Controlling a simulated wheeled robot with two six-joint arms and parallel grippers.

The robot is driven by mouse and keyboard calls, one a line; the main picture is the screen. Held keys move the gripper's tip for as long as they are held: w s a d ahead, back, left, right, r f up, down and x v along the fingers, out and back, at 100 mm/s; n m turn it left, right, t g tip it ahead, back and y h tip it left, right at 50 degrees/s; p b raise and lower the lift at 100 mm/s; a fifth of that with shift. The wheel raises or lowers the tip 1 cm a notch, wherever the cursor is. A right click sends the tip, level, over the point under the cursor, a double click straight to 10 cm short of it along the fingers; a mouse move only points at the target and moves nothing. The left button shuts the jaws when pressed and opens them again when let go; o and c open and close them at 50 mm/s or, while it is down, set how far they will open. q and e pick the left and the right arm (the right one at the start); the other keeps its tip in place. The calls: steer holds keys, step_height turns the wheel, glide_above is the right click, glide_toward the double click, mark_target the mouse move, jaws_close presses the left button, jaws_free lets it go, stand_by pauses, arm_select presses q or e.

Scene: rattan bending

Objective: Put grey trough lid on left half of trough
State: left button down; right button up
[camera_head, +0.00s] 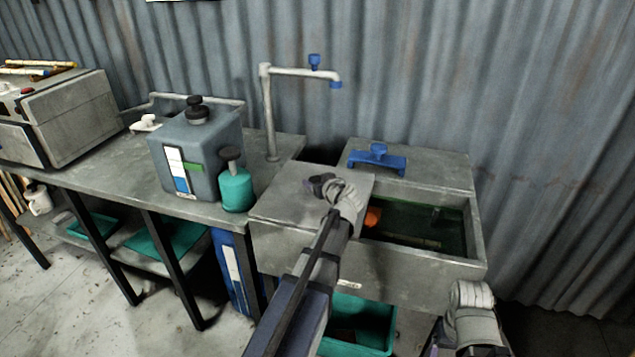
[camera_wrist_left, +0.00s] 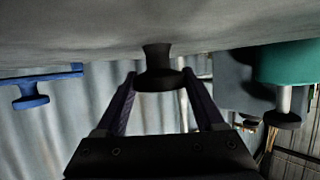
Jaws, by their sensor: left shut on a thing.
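The grey lid (camera_head: 290,203) lies flat over the left half of the grey trough (camera_head: 425,273). I cannot tell whether it fully rests on the rim. My left gripper (camera_head: 322,186) is at the lid's dark knob. In the left wrist view, which is upside down, its two fingers (camera_wrist_left: 158,88) are on either side of the knob (camera_wrist_left: 157,70), shut on it. The lid's grey surface (camera_wrist_left: 90,30) fills the top of that view. My right arm shows at the bottom right of the head view; its fingers cannot be made out.
The trough's right half is open, with dark green liquid (camera_head: 425,225) and an orange thing (camera_head: 373,216) inside. A blue clamp-like piece (camera_head: 377,160) sits on the back ledge. A teal bottle (camera_head: 236,187) and a grey-blue canister (camera_head: 200,150) stand on the bench left of the lid.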

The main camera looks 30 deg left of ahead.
arm_select(q)
jaws_free()
stand_by(0.3)
steer(key=p+v, duration=0.2)
steer(key=v, duration=0.5)
steer(key=shift+r+p, duration=0.15)
steer(key=shift+p, duration=0.25)
steer(key=shift+s+d+r, duration=0.1)
steer(key=shift+s+d, duration=0.15)
steer(key=shift+d, duration=0.1)
steer(key=shift+a, duration=0.1)
